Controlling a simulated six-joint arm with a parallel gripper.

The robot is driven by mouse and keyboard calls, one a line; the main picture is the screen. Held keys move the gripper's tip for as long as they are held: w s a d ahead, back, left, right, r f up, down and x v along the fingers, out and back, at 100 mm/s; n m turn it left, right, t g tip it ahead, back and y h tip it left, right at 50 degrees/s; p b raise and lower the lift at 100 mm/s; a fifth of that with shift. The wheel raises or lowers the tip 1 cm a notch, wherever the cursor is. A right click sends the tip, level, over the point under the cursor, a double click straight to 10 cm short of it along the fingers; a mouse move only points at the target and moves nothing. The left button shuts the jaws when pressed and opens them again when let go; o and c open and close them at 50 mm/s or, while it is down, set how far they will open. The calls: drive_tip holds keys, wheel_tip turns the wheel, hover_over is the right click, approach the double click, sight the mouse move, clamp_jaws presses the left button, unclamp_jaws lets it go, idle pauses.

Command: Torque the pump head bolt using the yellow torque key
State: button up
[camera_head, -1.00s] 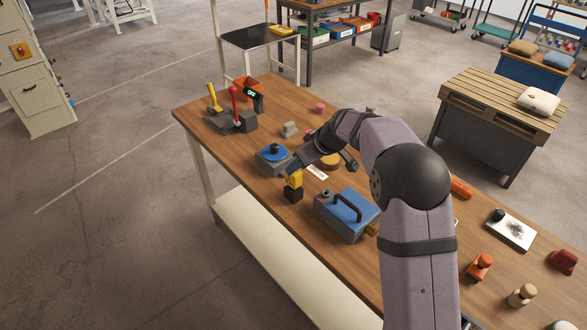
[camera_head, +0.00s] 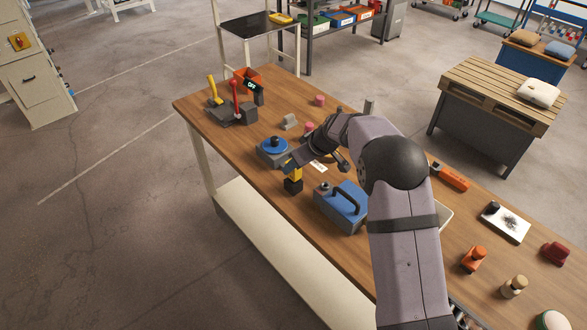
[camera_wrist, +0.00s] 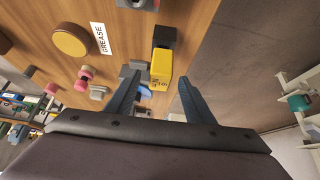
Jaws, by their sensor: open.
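The yellow torque key (camera_head: 294,174) stands upright in a black block (camera_head: 293,187) near the table's front edge. Its yellow end with small print (camera_wrist: 161,67) faces the wrist camera, with the black block (camera_wrist: 164,37) behind it. My gripper (camera_wrist: 160,77) is open, its two dark fingers apart on either side of the key's yellow end in the picture; contact is not visible. In the head view my gripper (camera_head: 293,162) is at the key's top. A blue disc-topped unit (camera_head: 272,151) stands just beyond. A blue handled box (camera_head: 342,207) stands nearer. I cannot make out the pump head bolt.
A GREASE label (camera_wrist: 100,38) lies beside a tan round tin (camera_wrist: 71,40). A stand with a yellow lever (camera_head: 212,91) and a red lever (camera_head: 236,97) is at the table's far end. Pink pieces (camera_head: 319,100) lie beyond. An orange tool (camera_head: 450,177) lies at the right.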

sight(293, 177)
drive_tip(key=shift+p+x, duration=0.85)
drive_tip(key=shift+x, duration=0.95)
drive_tip(key=shift+f, duration=0.1)
clamp_jaws()
